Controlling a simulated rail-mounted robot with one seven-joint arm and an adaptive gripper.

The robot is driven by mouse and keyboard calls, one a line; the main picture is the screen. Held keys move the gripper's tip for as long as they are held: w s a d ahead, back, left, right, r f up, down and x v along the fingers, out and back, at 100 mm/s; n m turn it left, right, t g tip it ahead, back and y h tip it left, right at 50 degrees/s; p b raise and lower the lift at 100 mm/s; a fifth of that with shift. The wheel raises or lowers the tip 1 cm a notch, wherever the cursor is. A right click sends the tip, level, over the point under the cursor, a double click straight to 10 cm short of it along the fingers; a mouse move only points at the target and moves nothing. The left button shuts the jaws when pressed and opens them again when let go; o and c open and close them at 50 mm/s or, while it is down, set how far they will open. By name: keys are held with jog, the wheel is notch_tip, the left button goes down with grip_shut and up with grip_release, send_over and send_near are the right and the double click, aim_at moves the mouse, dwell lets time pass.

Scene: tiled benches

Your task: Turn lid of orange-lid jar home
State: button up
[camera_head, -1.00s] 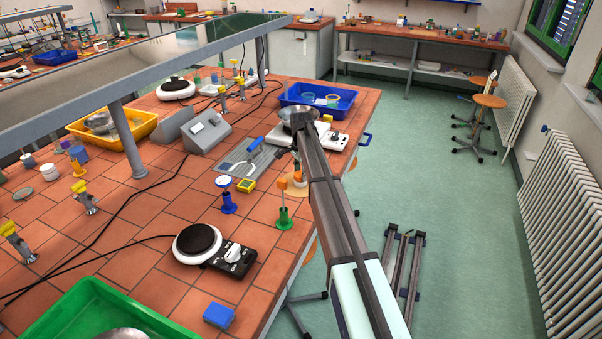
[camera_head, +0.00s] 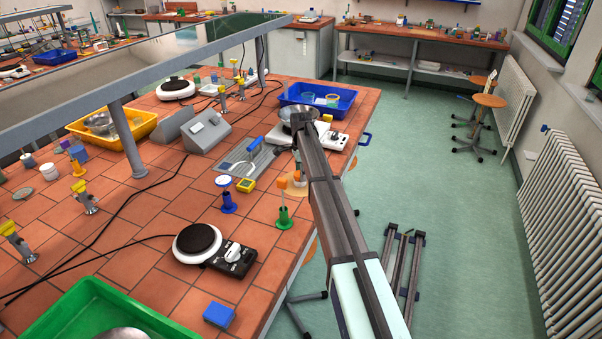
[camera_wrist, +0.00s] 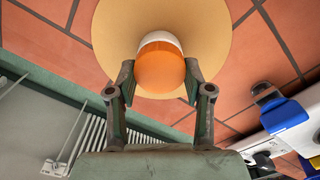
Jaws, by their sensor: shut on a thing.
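The orange-lid jar (camera_wrist: 160,68) shows in the wrist view, with its orange lid facing the camera and a white part visible at its far edge. My arm's end hides part of that area, and the finger contact cannot be made out there.
A hotplate (camera_head: 198,243) stands nearer, and a blue tray (camera_head: 345,106) stands farther back.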

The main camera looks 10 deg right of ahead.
jog(key=m, duration=0.3)
jog(key=shift+f+m, duration=0.15)
jog(key=shift+m, duration=0.15)
jog(key=o, duration=1.5)
jog(key=shift+f, duration=0.1)
jog(key=o, duration=0.4)
jog(key=shift+c, duration=0.2)
jog(key=shift+r, duration=0.2)
jog(key=shift+r+p, duration=1.45)
jog(key=shift+r, duration=2)
